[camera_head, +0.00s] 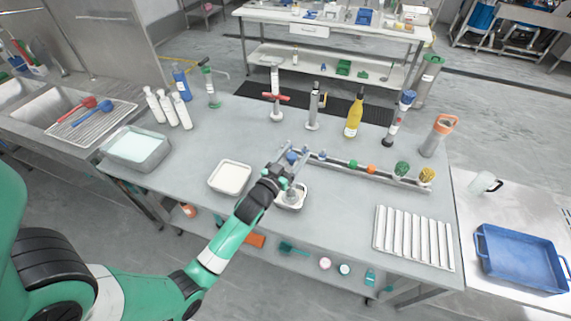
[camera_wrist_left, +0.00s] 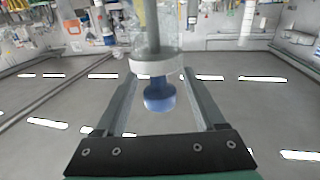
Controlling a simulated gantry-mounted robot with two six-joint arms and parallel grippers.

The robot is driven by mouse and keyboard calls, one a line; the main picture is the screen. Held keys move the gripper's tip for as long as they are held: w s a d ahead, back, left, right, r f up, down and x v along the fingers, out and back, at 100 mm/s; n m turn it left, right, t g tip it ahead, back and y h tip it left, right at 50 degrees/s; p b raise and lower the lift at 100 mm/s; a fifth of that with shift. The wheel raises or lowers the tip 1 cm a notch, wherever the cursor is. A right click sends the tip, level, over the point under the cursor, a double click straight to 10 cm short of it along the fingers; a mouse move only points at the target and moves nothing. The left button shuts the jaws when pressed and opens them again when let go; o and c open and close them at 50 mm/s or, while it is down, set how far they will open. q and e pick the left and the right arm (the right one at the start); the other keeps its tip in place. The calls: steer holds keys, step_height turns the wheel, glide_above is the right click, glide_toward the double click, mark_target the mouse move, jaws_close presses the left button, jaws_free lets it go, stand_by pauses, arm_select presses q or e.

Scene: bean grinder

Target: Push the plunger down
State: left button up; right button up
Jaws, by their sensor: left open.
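The plunger's blue knob (camera_wrist_left: 158,95) hangs below a white collar (camera_wrist_left: 154,67) on a clear cylinder (camera_wrist_left: 155,30) in the left wrist view. My left gripper (camera_head: 294,149) is open, with one finger on either side of the knob and visible gaps to both. In the head view, the gripper is over the front middle of the table, above a small white dish (camera_head: 302,199). The gripper and wrist hide much of the plunger's body there, so I cannot tell how it meets the dish. My right gripper is not in view.
A rack (camera_head: 335,163) with several coloured-top tools runs behind and right of the gripper. A white tray (camera_head: 230,178) lies to its left, a ribbed white tray (camera_head: 413,237) at front right. Bottles and upright tools line the table's back. Table between the dish and ribbed tray is clear.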

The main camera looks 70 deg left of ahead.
arm_select(q)
steer(key=v, duration=1)
